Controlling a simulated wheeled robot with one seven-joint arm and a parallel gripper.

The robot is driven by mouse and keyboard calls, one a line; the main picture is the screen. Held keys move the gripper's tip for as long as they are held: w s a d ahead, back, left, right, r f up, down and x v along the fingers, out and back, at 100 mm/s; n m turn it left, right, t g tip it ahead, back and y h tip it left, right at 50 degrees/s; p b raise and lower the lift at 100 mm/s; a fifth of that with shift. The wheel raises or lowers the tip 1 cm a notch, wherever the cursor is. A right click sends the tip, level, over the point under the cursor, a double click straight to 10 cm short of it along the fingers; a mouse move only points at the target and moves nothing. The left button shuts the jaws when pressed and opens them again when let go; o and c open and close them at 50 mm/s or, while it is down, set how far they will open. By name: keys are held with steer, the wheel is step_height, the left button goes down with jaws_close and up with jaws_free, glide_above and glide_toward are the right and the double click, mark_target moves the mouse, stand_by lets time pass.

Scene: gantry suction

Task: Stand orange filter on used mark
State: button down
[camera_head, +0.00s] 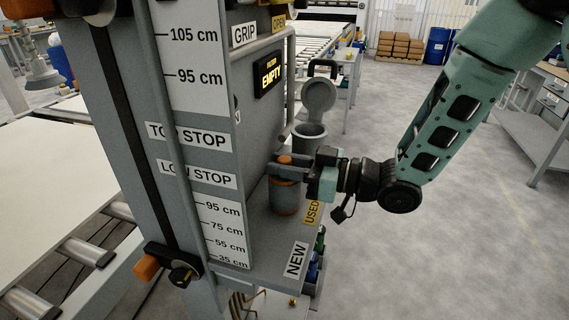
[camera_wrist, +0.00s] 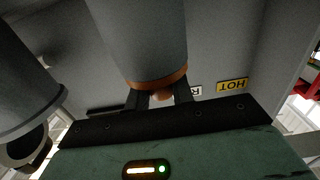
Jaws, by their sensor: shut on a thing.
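The orange filter (camera_head: 285,198) is a grey upright cylinder with an orange knob on top and an orange band at its bottom. My gripper (camera_head: 287,166) comes from the right and is shut on its knob. In the wrist view the grey body (camera_wrist: 140,40) fills the top middle, with the knob between my fingers (camera_wrist: 161,97). The filter is at the shelf beside the yellow USED label (camera_head: 312,212). I cannot tell whether its base touches the shelf, and any mark under it is hidden.
A grey canister (camera_head: 309,137) with its lid (camera_head: 319,95) raised stands just behind my gripper. The display (camera_head: 268,75) reads EMPTY. The NEW label (camera_head: 296,259) is on the shelf's near end. The grey column panel (camera_head: 205,130) stands close on the left.

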steer(key=c, duration=1.2)
jaws_free()
steer(key=shift+f, duration=0.1)
steer(key=shift+r+p, duration=0.3)
steer(key=b+v, duration=0.2)
steer(key=v, duration=1)
step_height(320, 180, down, 5)
steer(key=a+m+h, duration=0.1)
steer(key=m+h, duration=0.2)
steer(key=h, duration=0.8)
steer(key=s+d+m+g+h, duration=0.2)
steer(key=s+g+h, duration=0.3)
steer(key=s, duration=1.5)
steer(key=shift+r+m+g, duration=0.45)
steer(key=shift+m+g, duration=0.15)
steer(key=shift+m, duration=0.1)
